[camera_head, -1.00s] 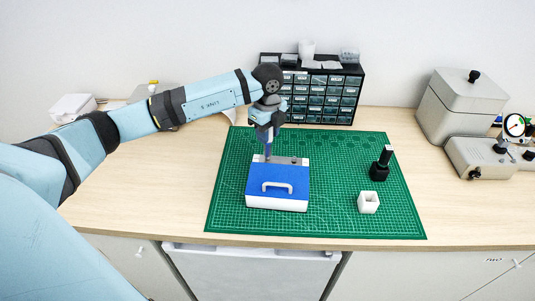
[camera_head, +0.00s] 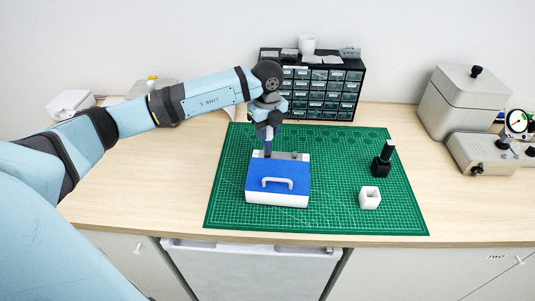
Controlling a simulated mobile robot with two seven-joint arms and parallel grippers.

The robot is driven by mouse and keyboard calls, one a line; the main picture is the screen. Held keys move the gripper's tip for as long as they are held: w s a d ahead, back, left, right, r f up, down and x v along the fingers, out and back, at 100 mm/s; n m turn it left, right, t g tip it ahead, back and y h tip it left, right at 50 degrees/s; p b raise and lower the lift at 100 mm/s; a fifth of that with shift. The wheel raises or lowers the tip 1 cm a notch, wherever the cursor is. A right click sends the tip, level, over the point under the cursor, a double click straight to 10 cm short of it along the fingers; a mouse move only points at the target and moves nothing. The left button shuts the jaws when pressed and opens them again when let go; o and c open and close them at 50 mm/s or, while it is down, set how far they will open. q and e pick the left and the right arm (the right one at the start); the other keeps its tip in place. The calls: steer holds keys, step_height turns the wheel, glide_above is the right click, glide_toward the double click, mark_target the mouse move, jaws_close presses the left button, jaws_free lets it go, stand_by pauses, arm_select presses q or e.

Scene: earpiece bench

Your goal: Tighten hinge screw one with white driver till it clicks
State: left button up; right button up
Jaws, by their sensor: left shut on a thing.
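A white box with a blue lid (camera_head: 290,170) and a white handle sits on the green cutting mat (camera_head: 335,213). Two dark hinge spots show along its back edge; the right one is a grey hinge (camera_head: 294,155). My left gripper (camera_head: 267,138) points down over the left back corner of the box. It is shut on a driver (camera_head: 268,150), of which only a short dark shaft shows, reaching down to the left hinge. The hinge screw there is too small and hidden to make out. My right gripper is not in view.
A small white square holder (camera_head: 370,198) stands empty-looking on the mat's right side. Behind it a black holder bears a black-handled tool (camera_head: 382,160). A drawer cabinet (camera_head: 325,92) stands behind the mat. Grey machines (camera_head: 463,105) stand at the right.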

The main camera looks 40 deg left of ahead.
arm_select(q)
steer(key=shift+m, duration=1.2)
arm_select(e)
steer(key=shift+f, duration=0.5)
arm_select(q)
steer(key=shift+f+m+b, duration=0.2)
steer(key=shift+m+b, duration=0.55)
steer(key=shift+m, duration=0.95)
steer(key=shift+r+m+b, duration=0.15)
steer(key=shift+m+b, duration=0.15)
steer(key=shift+m, duration=0.4)
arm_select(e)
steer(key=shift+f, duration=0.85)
